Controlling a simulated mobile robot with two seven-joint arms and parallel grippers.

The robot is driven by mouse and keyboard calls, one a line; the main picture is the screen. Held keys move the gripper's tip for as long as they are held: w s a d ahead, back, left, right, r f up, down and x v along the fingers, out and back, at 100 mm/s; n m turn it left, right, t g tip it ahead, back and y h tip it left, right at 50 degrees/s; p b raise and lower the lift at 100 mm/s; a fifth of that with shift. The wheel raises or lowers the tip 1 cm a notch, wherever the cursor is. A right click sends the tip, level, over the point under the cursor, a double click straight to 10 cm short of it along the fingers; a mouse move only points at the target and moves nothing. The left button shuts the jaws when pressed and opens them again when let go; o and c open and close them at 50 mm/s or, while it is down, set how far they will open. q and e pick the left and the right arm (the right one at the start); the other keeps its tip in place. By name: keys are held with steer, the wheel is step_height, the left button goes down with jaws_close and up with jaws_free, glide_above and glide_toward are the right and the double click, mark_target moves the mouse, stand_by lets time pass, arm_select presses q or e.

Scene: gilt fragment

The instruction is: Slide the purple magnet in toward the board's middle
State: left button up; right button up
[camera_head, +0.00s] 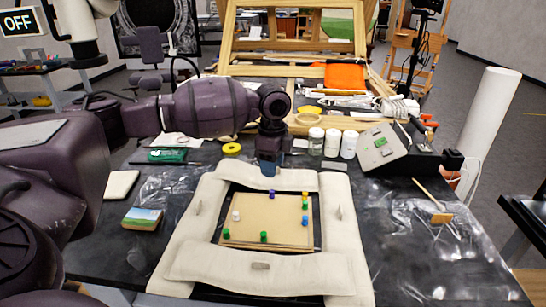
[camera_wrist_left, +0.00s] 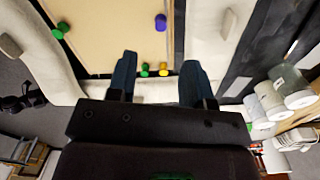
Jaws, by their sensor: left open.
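The purple magnet (camera_head: 271,194) stands on the tan board (camera_head: 270,218) by its back edge, right of the middle; it also shows at the top of the left wrist view (camera_wrist_left: 160,22). My left gripper (camera_head: 268,168) points down just behind the board's back edge, above the cloth border. In the left wrist view its two dark blue fingers (camera_wrist_left: 158,82) are apart with nothing held. The purple magnet is outside the fingers. A green magnet (camera_wrist_left: 145,70) and a yellow one (camera_wrist_left: 163,69) appear between the fingertips in that view, lower down on the board. My right gripper is not seen.
Other magnets stand on the board: a white one (camera_head: 236,216), green ones (camera_head: 263,237) in front, a blue one (camera_head: 305,222) at right. A padded cream frame (camera_head: 200,215) rings the board.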

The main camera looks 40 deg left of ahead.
mark_target(272, 191)
arm_select(q)
step_height(272, 191, down, 9)
steer(key=shift+r+b, duration=0.2)
steer(key=shift+b, duration=0.55)
jaws_close()
